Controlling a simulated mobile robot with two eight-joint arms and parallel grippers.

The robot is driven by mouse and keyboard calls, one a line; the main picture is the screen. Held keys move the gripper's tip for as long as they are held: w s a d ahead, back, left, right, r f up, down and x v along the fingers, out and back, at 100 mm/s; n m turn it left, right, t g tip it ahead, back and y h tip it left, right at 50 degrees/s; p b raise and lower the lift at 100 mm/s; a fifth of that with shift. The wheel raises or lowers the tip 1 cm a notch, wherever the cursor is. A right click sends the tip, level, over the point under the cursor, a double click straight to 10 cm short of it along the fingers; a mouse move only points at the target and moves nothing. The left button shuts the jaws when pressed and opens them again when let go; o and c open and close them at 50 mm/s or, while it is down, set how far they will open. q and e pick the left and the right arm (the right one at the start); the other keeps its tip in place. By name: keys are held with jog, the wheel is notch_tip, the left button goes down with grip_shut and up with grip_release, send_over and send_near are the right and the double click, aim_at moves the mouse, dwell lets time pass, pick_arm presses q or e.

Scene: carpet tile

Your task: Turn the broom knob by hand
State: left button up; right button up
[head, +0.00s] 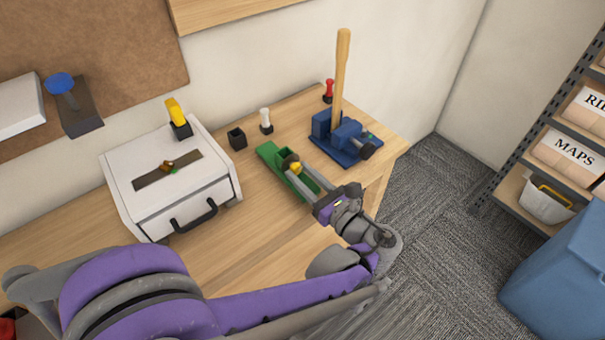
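No thing is plainly recognisable as a broom. A long wooden handle (341,75) stands upright at the blue vise (333,145) at the back right of the table. A dark round knob (366,151) shows on the vise's front right. My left gripper (297,174) reaches over a green tray-like holder (270,152), well left of the vise knob. Its two grey fingers are apart, with a small yellow piece (295,168) and a brownish round end (290,160) at their tips. I cannot tell whether they grip it. My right gripper is out of view.
A white case (150,212) stands on the wooden table (262,215) at left. A black cup (237,138), white-handled tool (265,119) and red-handled tool (329,90) stand near the wall. Shelving (540,110) and a blue bin (565,275) stand right, beyond open carpet (430,260).

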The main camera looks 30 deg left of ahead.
pick_arm(q)
grip_shut()
jog(key=shift+n, duration=0.3)
jog(key=shift+n+p, duration=0.45)
jog(key=shift+n, duration=0.75)
jog(key=shift+n+p, duration=0.35)
jog(key=shift+n, duration=1.55)
jog(key=o, duration=0.9)
grip_release()
